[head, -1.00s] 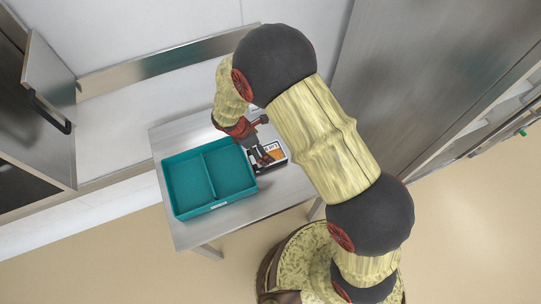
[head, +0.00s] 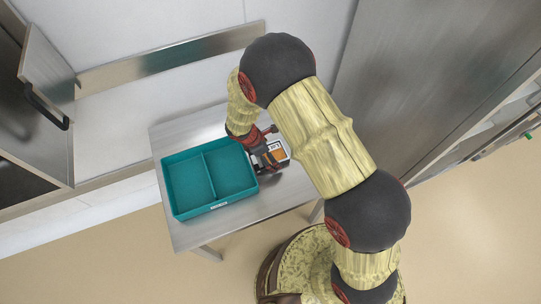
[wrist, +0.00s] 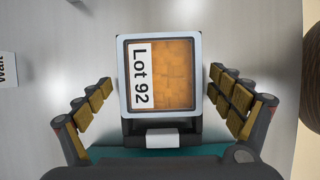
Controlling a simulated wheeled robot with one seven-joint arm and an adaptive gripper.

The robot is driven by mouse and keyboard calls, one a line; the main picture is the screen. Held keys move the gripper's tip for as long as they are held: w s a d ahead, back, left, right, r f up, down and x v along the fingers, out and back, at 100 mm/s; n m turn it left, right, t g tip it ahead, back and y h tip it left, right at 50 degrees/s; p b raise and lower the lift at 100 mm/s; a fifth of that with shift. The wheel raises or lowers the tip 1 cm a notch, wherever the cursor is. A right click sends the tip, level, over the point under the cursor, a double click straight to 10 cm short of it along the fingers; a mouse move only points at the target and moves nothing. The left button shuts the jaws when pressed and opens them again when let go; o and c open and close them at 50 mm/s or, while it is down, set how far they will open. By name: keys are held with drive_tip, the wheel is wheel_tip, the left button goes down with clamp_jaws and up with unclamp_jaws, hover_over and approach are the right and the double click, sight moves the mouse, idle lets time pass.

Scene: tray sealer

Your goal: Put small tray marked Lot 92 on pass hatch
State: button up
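The small tray marked Lot 92 (wrist: 127,62) is pale-rimmed with an orange filling and a white label; in the wrist view it lies between my fingers. In the head view the small tray (head: 286,158) is on the steel table, right of the teal crate, partly hidden by my gripper. My gripper (wrist: 165,103) is open, a finger on either side of the tray with gaps showing. In the head view my gripper (head: 270,158) is low over the tray. I cannot tell for sure which surface is the pass hatch; a recessed ledge (head: 130,110) shows at the back.
A teal two-compartment crate (head: 215,207) stands on the steel table (head: 185,235), close to the tray's left. An open door with a black handle (head: 45,107) is at left. A white label, partly cut off (wrist: 7,70), shows left in the wrist view. A tall steel cabinet (head: 410,80) is at right.

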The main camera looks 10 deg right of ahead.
drive_tip(key=c, duration=1.2)
